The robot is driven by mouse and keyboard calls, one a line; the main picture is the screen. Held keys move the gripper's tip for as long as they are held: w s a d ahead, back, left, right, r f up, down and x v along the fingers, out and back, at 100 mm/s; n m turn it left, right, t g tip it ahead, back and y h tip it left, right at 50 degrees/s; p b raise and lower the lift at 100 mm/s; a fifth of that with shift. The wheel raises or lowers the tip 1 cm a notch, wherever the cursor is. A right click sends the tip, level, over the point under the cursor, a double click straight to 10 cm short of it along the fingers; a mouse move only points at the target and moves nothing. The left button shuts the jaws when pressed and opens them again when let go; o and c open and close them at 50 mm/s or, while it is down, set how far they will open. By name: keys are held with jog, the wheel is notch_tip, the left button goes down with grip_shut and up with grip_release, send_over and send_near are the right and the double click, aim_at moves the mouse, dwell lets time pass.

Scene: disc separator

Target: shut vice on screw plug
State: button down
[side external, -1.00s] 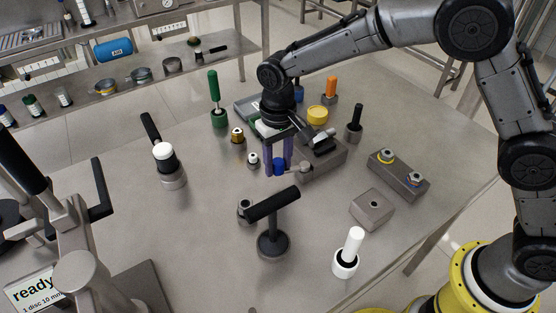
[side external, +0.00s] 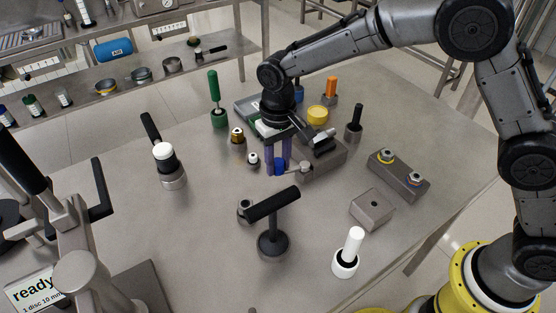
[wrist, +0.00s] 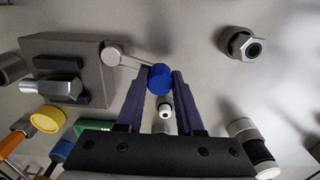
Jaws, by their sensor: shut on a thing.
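The vice (side external: 327,160) is a grey block with a short lever (side external: 296,171) that ends in a blue knob (side external: 280,167). In the wrist view, the lever (wrist: 130,60) runs from a round pivot to the blue knob (wrist: 160,78). My gripper (side external: 279,170) has its purple fingers closed around the blue knob, one on each side. The screw plug (wrist: 55,90), a shiny metal piece, sits at the vice block (wrist: 85,55) in the wrist view. In the side view my gripper partly covers this area, and I cannot tell how tightly the jaws hold the plug.
A small white-topped bottle (side external: 253,160) stands just left of my gripper. A black T-handled tool (side external: 272,235) stands in front. A yellow-capped piece (side external: 317,115) and a green-handled tool (side external: 214,95) are behind. A block with two fittings (side external: 399,175) lies right. The table's left middle is mostly clear.

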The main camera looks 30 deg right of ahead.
aim_at(290, 172)
jog(key=shift+s+r, duration=0.1)
dwell(0.7)
jog(key=s+n, duration=0.1)
jog(key=n, duration=0.1)
jog(key=s+n, duration=0.1)
jog(key=shift+a+n, duration=0.1)
jog(key=shift+n, duration=0.3)
jog(key=s+n, duration=0.2)
jog(key=n, duration=0.1)
jog(key=shift+d+n, duration=0.25)
jog(key=shift+n, duration=0.05)
jog(key=n, duration=0.1)
jog(key=s+d+n, duration=0.1)
jog(key=n, duration=0.1)
jog(key=shift+s, duration=0.3)
jog(key=shift+s+d+n, duration=0.3)
jog(key=shift+n, duration=0.6)
jog(key=shift+s+d+n, duration=0.25)
jog(key=shift+d+n, duration=0.05)
jog(key=shift+n, duration=0.6)
jog(key=c, duration=0.5)
grip_release()
jog(key=shift+s+d, duration=0.1)
jog(key=shift+c, duration=0.2)
